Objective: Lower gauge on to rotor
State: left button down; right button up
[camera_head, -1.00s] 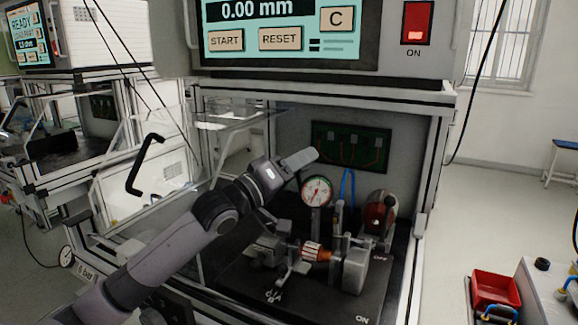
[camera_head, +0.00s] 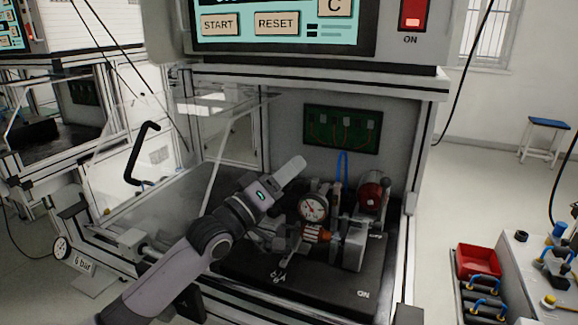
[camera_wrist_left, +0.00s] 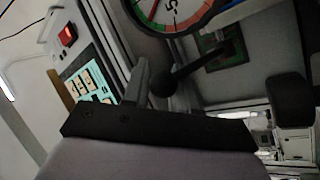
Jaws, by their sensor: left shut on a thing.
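The round dial gauge (camera_head: 314,207) has a white face with a red and green rim. It hangs just above the orange and silver rotor (camera_head: 316,234) in the test cell; I cannot tell whether its tip touches. The gauge's lower face also fills the top of the left wrist view (camera_wrist_left: 172,10). My left gripper (camera_head: 291,178) is left of the gauge, shut on its lever. The lever's black ball knob (camera_wrist_left: 163,83) shows beside a grey finger in the left wrist view. The far side of the grip is hidden. My right gripper is out of view.
The rotor sits in a fixture on a black base plate (camera_head: 290,283). A red-faced motor (camera_head: 371,196) stands right of the gauge, and a green board (camera_head: 343,129) is on the back wall. A clear guard with a black handle (camera_head: 140,155) is at the left. A red bin (camera_head: 478,261) is outside, right.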

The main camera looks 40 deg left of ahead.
pick_arm(q)
jog(key=shift+d+f, duration=0.4)
jog(key=shift+d, duration=0.1)
jog(key=c, duration=0.9)
grip_release()
jog(key=shift+s, duration=0.15)
jog(key=shift+o, duration=1)
jog(key=shift+s+r, duration=0.1)
jog(key=shift+s, duration=0.05)
jog(key=shift+s+a+f, duration=0.15)
jog(key=shift+s+f, duration=0.15)
jog(key=shift+f, duration=0.15)
jog(key=v, duration=0.2)
jog(key=b+v, duration=0.1)
jog(key=v, duration=0.1)
jog(key=shift+s+r, duration=0.1)
jog(key=shift+r, duration=0.2)
jog(key=shift+s+a, duration=0.2)
jog(key=shift+s, duration=0.35)
jog(key=shift+s+a, duration=0.15)
jog(key=shift+s, duration=0.35)
